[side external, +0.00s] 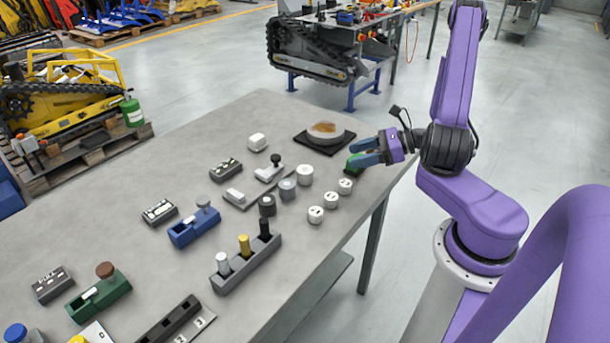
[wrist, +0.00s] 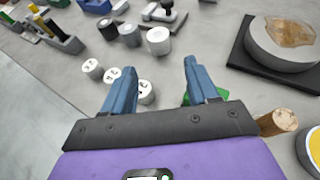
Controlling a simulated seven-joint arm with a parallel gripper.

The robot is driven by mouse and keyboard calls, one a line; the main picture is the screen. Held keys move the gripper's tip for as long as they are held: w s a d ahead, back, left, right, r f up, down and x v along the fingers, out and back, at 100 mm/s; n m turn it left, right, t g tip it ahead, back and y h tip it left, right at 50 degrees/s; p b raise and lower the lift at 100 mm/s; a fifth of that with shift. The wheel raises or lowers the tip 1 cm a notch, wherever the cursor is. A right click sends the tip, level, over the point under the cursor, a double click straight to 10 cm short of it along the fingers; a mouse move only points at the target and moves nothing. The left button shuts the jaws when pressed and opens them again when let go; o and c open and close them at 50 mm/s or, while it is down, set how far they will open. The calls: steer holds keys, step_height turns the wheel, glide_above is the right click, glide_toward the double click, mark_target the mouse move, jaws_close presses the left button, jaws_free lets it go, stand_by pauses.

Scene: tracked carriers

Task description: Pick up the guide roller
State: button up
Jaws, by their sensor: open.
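Three short cylinders stand in a row on the table: a white one (side external: 305,175), a grey one (side external: 287,189) and a dark one (side external: 267,205). I cannot tell for sure which is the guide roller. In the wrist view the white cylinder (wrist: 159,42), grey cylinder (wrist: 134,36) and dark cylinder (wrist: 107,30) lie beyond my fingertips. My gripper (side external: 356,152) has blue fingers, spread apart and empty, near the table's right edge. It also shows in the wrist view (wrist: 158,64). A green object (wrist: 193,98) is partly hidden behind one finger.
Several small marked white discs (side external: 331,200) stand near the table edge. A large round piece (side external: 326,129) rests on a black plate (side external: 305,141). A three-slot holder with pegs (side external: 246,270), a blue holder (side external: 185,233) and a green holder (side external: 115,290) stand further left. Bare table lies between them.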

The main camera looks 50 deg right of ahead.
glide_toward(306, 169)
steer(key=x, duration=0.5)
steer(key=shift+f, duration=0.2)
steer(key=x, duration=0.4)
steer(key=shift+s+f, duration=0.15)
steer(key=shift+f, duration=0.05)
steer(key=shift+w+a+f, duration=0.25)
steer(key=shift+w+a, duration=0.05)
steer(key=shift+w, duration=0.3)
steer(key=c, duration=0.9)
